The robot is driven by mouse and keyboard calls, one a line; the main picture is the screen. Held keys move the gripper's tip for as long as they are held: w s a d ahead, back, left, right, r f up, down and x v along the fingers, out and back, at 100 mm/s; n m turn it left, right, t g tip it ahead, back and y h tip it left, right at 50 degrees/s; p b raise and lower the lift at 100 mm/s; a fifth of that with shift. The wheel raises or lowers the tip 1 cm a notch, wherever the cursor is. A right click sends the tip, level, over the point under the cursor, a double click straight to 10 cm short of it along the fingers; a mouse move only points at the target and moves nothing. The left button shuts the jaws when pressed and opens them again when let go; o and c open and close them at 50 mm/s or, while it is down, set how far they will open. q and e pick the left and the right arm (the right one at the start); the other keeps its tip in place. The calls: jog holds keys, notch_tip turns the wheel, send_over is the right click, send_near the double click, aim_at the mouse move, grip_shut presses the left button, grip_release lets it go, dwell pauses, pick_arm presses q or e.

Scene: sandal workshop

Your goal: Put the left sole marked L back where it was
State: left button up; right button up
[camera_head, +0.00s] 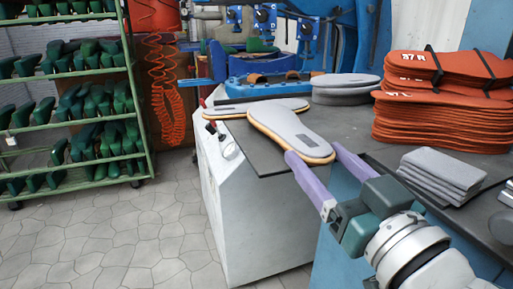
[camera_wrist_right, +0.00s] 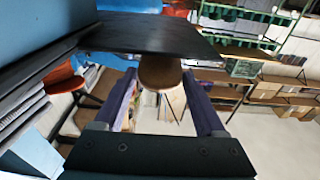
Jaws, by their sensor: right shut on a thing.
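A grey sole with a tan edge (camera_head: 287,128) is between the purple fingers of my right gripper (camera_head: 313,152), which is shut on its near end. The sole is over the front edge of a dark mat (camera_head: 262,158); I cannot tell whether it touches the mat. In the right wrist view its brown rounded end (camera_wrist_right: 160,73) shows between the fingers. A second similar grey sole (camera_head: 262,107) lies just behind it. I can read no L mark on either. My left gripper is not in view.
Grey soles (camera_head: 345,97) are stacked behind on the worktop. Tall stacks of orange soles marked 37 R (camera_head: 430,120) stand at the right, with folded grey pieces (camera_head: 440,172) in front. A blue machine (camera_head: 275,88) is at the back. A green rack (camera_head: 75,75) stands left.

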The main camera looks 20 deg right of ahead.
jog(key=shift+f, duration=0.15)
jog(key=o, duration=1.1)
